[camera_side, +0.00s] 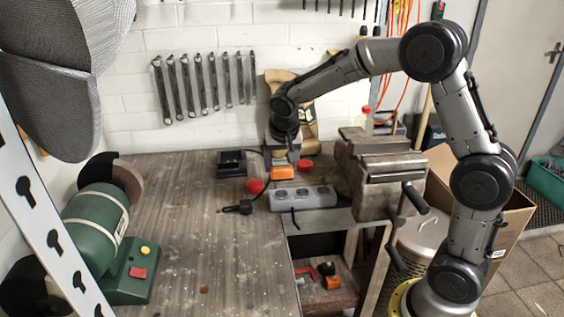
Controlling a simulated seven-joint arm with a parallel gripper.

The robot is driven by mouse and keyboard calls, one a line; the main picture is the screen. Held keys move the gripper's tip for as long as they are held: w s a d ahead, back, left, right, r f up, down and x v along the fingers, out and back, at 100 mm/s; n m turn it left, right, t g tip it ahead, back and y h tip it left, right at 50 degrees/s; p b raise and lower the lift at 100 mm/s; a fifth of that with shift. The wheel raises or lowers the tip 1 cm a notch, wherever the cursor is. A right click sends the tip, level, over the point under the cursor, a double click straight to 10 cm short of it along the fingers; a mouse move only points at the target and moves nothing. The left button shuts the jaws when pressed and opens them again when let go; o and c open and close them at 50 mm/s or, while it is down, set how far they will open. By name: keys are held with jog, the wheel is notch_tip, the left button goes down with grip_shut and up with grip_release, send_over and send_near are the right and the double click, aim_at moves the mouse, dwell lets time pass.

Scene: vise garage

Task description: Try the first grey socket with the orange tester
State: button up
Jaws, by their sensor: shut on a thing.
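The grey socket strip (316,203) lies on the wooden bench near its front right edge, with several dark round sockets in a row on its top. The orange tester (283,173) is just behind the strip's left half in the picture. My gripper (281,158) points down and is shut on the tester. Whether the tester touches the strip or hangs above and behind it, I cannot tell. The tester's underside and the fingertips are hard to make out at this size.
A vise (378,175) stands right of the strip. A black plug (238,207) lies left of it. Red caps (255,186) and a black tray (232,163) are nearby. A green bench grinder (100,228) stands at the left. The bench's middle is clear.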

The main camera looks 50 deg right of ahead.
aim_at(281, 191)
jog(key=shift+f, duration=2.7)
jog(key=shift+f, duration=0.6)
jog(key=o, duration=1.2)
jog(key=shift+o, duration=0.2)
jog(key=v, duration=1.3)
jog(key=shift+r, duration=0.35)
jog(key=shift+s+a, duration=0.1)
jog(key=shift+s, duration=0.05)
